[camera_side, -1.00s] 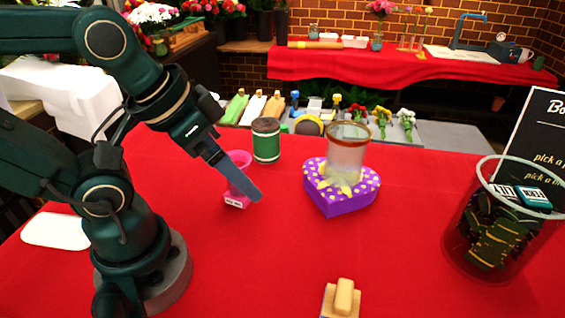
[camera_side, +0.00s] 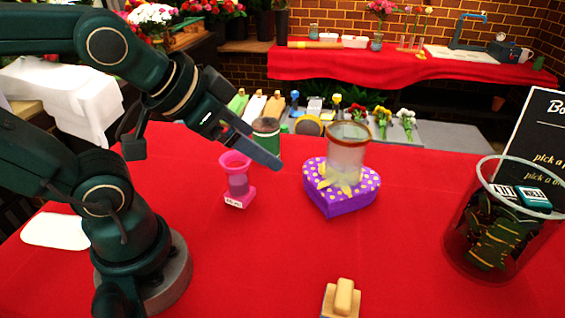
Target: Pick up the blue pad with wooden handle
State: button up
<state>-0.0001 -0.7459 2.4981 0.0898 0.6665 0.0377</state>
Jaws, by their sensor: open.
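The pad with a wooden handle (camera_side: 343,297) lies at the front edge of the picture, on the red tablecloth. Its light wooden handle faces up; a thin strip of blue shows at its lower left, and its lower part is cut off by the frame. My gripper (camera_side: 272,160) is open and empty. It is in the air behind and to the left of the pad, well apart from it, near the green spool and the pink stamp-like object.
A pink object (camera_side: 236,182) stands left of a purple heart box (camera_side: 340,203) bearing a glass vase (camera_side: 347,150). A green spool (camera_side: 265,133) is partly behind my gripper. A clear bin (camera_side: 455,235) stands at right. The red cloth (camera_side: 250,265) around the pad is bare.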

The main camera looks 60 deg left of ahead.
jog(key=w+r+m+t, duration=0.2)
jog(key=w+m+t, duration=0.25)
jog(key=w, duration=0.35)
jog(key=m+g+h, duration=0.7)
jog(key=m+h, duration=0.3)
jog(key=h, duration=0.4)
send_over(342, 291)
jog(key=a, duration=0.4)
jog(key=f, duration=1.3)
jog(key=shift+w+f, duration=0.2)
jog(key=shift+w, duration=0.2)
jog(key=shift+s+f+n, duration=0.75)
jog(key=shift+s+f, duration=0.25)
jog(key=shift+f, duration=0.2)
jog(key=shift+s+f+g, duration=0.25)
jog(key=shift+f+g, duration=0.1)
jog(key=shift+f, duration=0.15)
jog(key=shift+n, duration=0.3)
jog(key=shift+x, duration=2.55)
jog(key=c, duration=1.4)
